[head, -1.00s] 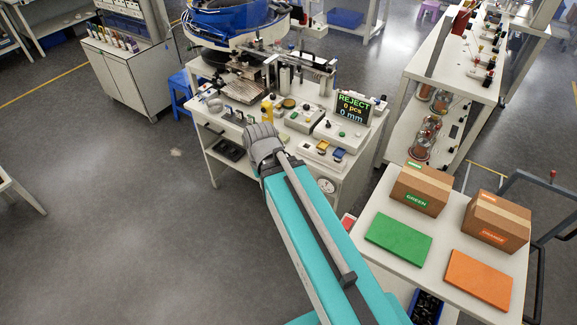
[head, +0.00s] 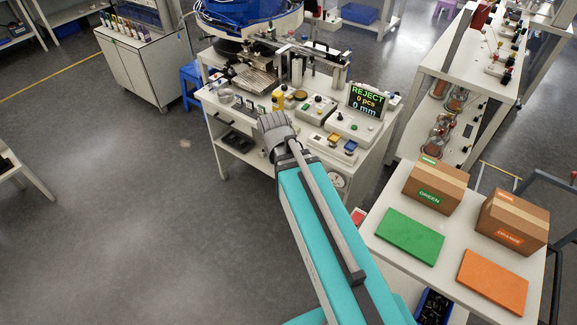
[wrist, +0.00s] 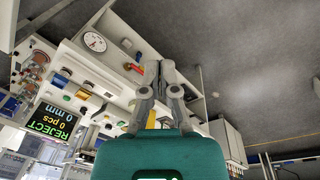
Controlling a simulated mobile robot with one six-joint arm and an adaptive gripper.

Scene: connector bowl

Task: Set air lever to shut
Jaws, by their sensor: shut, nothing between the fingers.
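In the head view the gauge (head: 338,180) shows on the bench front, right of my arm. The lever is not discernible there, and my gripper's fingertips are hidden behind the wrist.
The bench (head: 213,140) carries a REJECT display (head: 366,101), button boxes and a blue bowl feeder (head: 250,20). A side table to the right holds two cartons, a green mat (head: 410,237) and an orange mat (head: 493,282). The floor at left is clear.

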